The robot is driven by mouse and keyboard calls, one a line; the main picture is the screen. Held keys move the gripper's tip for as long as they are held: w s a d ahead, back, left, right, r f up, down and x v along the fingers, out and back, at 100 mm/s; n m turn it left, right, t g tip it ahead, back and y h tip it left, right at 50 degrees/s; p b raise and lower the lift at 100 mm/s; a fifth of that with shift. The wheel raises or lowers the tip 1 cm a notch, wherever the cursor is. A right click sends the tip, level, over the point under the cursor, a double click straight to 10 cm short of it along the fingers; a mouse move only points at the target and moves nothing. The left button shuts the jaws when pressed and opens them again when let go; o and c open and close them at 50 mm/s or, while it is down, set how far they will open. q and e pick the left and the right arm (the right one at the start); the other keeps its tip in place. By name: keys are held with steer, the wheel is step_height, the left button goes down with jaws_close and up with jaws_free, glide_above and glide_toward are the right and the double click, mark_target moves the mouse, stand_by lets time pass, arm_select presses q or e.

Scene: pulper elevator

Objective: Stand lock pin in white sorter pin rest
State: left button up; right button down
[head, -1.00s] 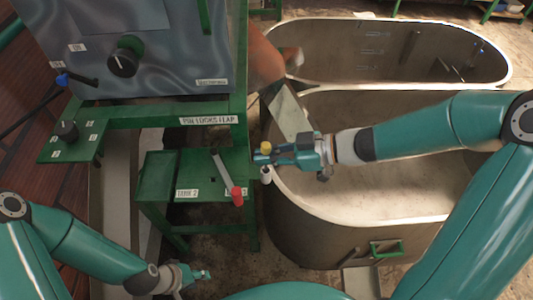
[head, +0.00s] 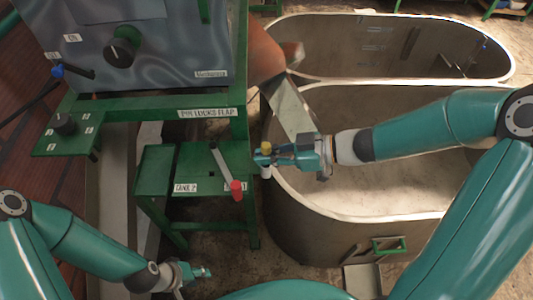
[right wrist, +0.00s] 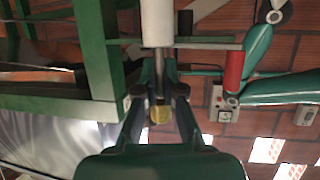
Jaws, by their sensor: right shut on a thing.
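My right gripper (head: 264,157) is shut on a lock pin, which has a yellow end (head: 266,148) above the fingers and a white end (head: 265,172) below. In the right wrist view, the fingers (right wrist: 160,98) close around the pin's thin shaft, between its white part (right wrist: 157,22) and yellow end (right wrist: 160,115). The pin looks roughly upright, apart from the bench, just right of the low green stand (head: 205,160). I cannot make out the white sorter pin rest. My left gripper (head: 200,272) is low at the left, and its opening is unclear.
The stand has a "TANK 2" label (head: 186,188). A green frame (head: 150,110) carries a "PIN LOCKS FLAP" label. A large tank (head: 340,235) lies right, under my right arm.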

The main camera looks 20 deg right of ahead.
steer(key=shift+f+b, duration=0.5)
steer(key=shift+f, duration=0.3)
steer(key=c, duration=1.2)
jaws_free()
steer(key=shift+s+d+r, duration=0.15)
steer(key=shift+d+r, duration=0.05)
steer(key=shift+d, duration=0.3)
steer(key=v, duration=1.1)
